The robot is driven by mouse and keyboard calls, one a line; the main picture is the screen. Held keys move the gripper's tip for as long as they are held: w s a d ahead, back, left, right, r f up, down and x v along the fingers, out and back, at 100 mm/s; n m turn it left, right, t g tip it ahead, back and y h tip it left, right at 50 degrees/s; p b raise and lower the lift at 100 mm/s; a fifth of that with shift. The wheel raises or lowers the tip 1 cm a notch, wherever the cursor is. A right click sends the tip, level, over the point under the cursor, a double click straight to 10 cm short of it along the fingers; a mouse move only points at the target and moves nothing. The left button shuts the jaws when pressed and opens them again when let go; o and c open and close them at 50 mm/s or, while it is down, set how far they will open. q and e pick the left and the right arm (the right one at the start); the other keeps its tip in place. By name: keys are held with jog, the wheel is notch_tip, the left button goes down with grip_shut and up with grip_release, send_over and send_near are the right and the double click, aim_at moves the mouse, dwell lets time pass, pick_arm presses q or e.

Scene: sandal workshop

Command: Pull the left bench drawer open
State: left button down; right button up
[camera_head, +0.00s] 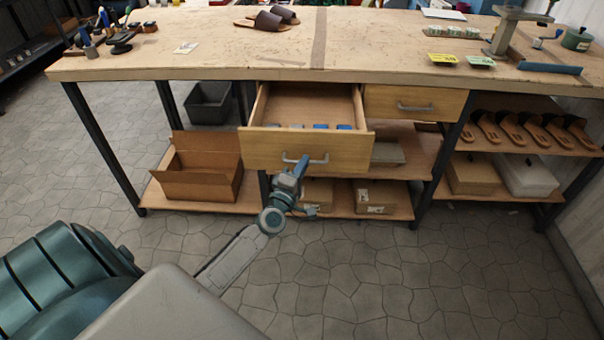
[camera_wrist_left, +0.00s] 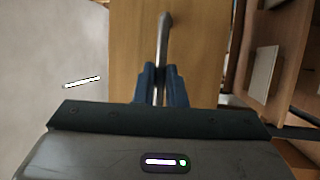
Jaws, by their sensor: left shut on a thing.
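The left bench drawer (camera_head: 262,150) is pulled out from under the workbench, with its inside showing and several small blue and grey items near its front wall. Its grey bar handle (camera_head: 318,160) is on the front panel. My left gripper (camera_head: 302,166) is at the left part of this handle, shut on it. In the left wrist view the two blue fingers (camera_wrist_left: 161,84) close on either side of the handle (camera_wrist_left: 163,40), in front of the wooden drawer front (camera_wrist_left: 128,40). My right gripper is not in view.
The right drawer (camera_head: 415,103) is shut. The wooden benchtop (camera_head: 225,58) holds sandals (camera_head: 265,20) and tools. Below are an open cardboard box (camera_head: 200,182) and closed boxes (camera_head: 375,197). A sandal rack stands at right. The floor (camera_head: 400,280) in front is clear.

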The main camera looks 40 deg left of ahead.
pick_arm(q)
jog(key=c, duration=1.5)
grip_release()
jog(key=shift+d, duration=0.1)
